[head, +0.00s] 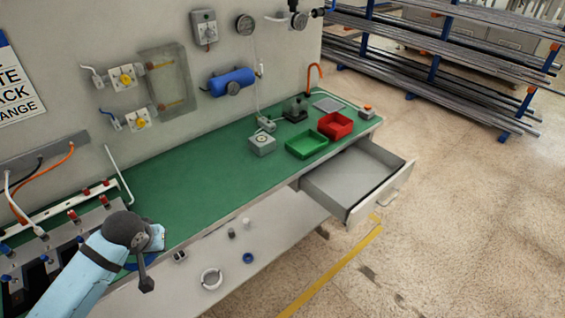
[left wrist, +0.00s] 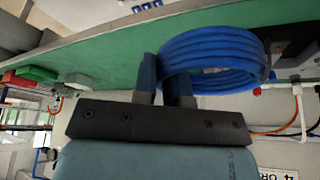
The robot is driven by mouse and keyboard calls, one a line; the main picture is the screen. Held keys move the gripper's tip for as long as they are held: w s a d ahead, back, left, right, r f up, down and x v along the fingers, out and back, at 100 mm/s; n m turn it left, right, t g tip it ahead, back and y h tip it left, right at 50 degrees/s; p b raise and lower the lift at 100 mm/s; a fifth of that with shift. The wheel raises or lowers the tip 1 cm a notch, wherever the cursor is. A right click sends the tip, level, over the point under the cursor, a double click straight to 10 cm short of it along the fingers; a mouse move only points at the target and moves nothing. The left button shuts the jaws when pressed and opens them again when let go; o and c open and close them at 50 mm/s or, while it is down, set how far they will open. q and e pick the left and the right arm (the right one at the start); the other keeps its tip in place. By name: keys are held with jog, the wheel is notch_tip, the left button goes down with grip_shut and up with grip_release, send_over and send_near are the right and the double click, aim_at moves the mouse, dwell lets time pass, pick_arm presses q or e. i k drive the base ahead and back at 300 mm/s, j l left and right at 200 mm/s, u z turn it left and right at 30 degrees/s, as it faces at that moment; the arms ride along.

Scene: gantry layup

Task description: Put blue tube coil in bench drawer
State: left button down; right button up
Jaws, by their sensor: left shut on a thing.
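The blue tube coil (left wrist: 222,52) is in my left gripper (left wrist: 165,82) in the left wrist view, its near side between the two fingers and its loops reaching out to the right. In the head view my left arm comes in at the lower left, over the front of the green bench; only a sliver of blue shows by the wrist and the fingers are mostly hidden. The bench drawer (head: 345,182) is pulled open under the far right end of the bench, and its visible floor is bare. My right gripper is not in view.
A green bin (head: 306,145), a red bin (head: 336,125) and a grey box (head: 262,144) stand on the bench (head: 190,185) near the drawer. The middle of the bench is clear. A white ring (head: 211,279) and small parts lie below the front edge.

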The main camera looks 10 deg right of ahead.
aim_at(344, 174)
jog(key=i+l, duration=0.25)
jog(key=l, duration=0.15)
jog(key=i+l, duration=0.2)
jog(key=l, duration=0.25)
jog(key=i+l, duration=0.25)
jog(key=l, duration=0.15)
jog(key=i+l, duration=0.2)
jog(key=l, duration=0.2)
jog(key=i+l, duration=0.25)
jog(key=l, duration=0.15)
jog(key=i+l, duration=0.2)
jog(key=l, duration=0.25)
jog(key=i+l, duration=0.25)
jog(key=l, duration=0.15)
jog(key=k+z, duration=0.05)
